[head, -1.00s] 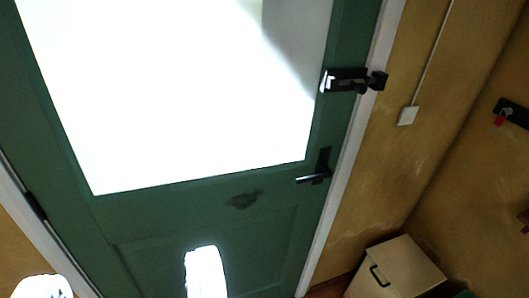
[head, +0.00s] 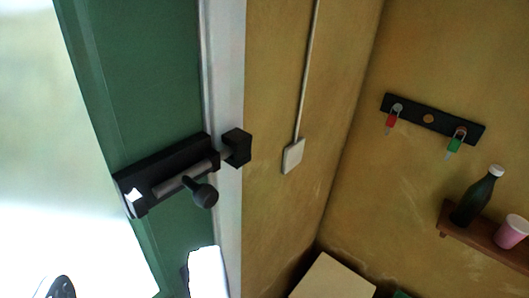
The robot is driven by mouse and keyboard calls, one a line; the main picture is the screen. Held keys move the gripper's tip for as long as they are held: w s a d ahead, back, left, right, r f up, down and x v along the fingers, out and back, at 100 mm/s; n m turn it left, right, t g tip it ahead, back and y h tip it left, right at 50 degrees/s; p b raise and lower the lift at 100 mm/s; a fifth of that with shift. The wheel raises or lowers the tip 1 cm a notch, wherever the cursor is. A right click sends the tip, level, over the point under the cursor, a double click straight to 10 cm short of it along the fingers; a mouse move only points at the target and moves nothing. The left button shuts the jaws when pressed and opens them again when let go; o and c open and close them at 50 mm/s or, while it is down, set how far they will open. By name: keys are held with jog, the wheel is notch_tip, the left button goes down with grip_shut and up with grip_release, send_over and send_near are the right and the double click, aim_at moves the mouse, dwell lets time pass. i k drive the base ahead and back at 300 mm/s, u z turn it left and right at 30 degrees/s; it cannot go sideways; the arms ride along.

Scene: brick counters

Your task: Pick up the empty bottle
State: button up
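A dark bottle (head: 475,200) with a white cap stands on a small wooden shelf (head: 461,233) at the right of the head view. Whether it is empty cannot be seen. My gripper (head: 133,282) shows at the bottom left, its two fingertips well apart with nothing between them. It is far to the left of the bottle, in front of the door.
A pink cup (head: 512,231) stands on the shelf right of the bottle. A dark rack (head: 432,120) with red and green keys hangs above. A green door (head: 105,75) with a black bolt (head: 168,180) fills the left. A pale box (head: 333,280) sits low in the corner.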

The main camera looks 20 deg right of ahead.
aim_at(478, 194)
jog(key=z, duration=0.65)
jog(key=i, duration=1.15)
jog(key=z, duration=0.7)
